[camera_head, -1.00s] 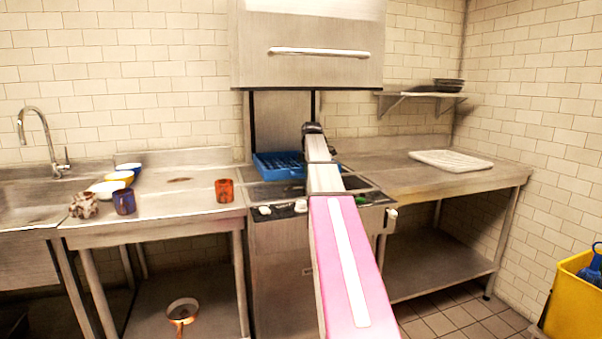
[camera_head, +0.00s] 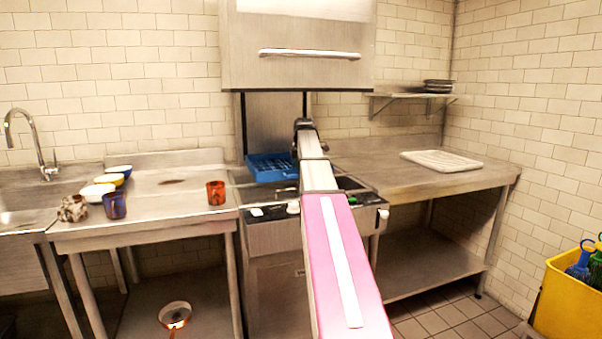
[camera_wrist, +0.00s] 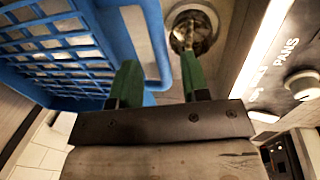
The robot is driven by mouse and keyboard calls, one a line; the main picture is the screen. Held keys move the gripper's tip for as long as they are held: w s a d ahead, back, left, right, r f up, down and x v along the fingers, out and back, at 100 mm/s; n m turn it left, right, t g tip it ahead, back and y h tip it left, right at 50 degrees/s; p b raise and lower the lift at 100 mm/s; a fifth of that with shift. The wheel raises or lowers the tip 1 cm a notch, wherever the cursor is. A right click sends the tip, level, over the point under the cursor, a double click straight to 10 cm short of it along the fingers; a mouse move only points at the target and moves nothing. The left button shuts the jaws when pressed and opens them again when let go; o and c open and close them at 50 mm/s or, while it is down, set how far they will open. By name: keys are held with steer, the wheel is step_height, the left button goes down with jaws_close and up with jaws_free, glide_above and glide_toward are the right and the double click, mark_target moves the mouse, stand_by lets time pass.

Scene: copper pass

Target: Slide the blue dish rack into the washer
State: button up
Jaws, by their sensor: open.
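The blue dish rack (camera_head: 262,174) sits at the back left of the washer's (camera_head: 275,236) bed, under the raised hood (camera_head: 300,40). The right side of the rack is hidden behind my arm. In the wrist view the rack's blue grid (camera_wrist: 60,50) fills the upper left, with a blue loop-shaped bar beside it. My gripper (camera_wrist: 158,62) is open, its two green fingers apart. The left finger overlaps the blue bar in the picture, and the bar's end lies between the fingers. I cannot tell whether they touch. In the head view my fingers are hidden behind my arm.
Left of the washer, a steel table holds bowls (camera_head: 97,192), mugs (camera_head: 115,205) and an orange mug (camera_head: 216,193). A right-hand table carries a white ribbed mat (camera_head: 441,161). Dark plates (camera_head: 438,86) sit on a wall shelf. A yellow bin (camera_head: 568,297) stands front right.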

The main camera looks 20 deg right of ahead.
step_height(320, 180, up, 8)
steer(key=s, duration=0.1)
steer(key=shift+s+r, duration=0.2)
steer(key=shift+s, duration=0.1)
steer(key=shift+s, duration=0.1)
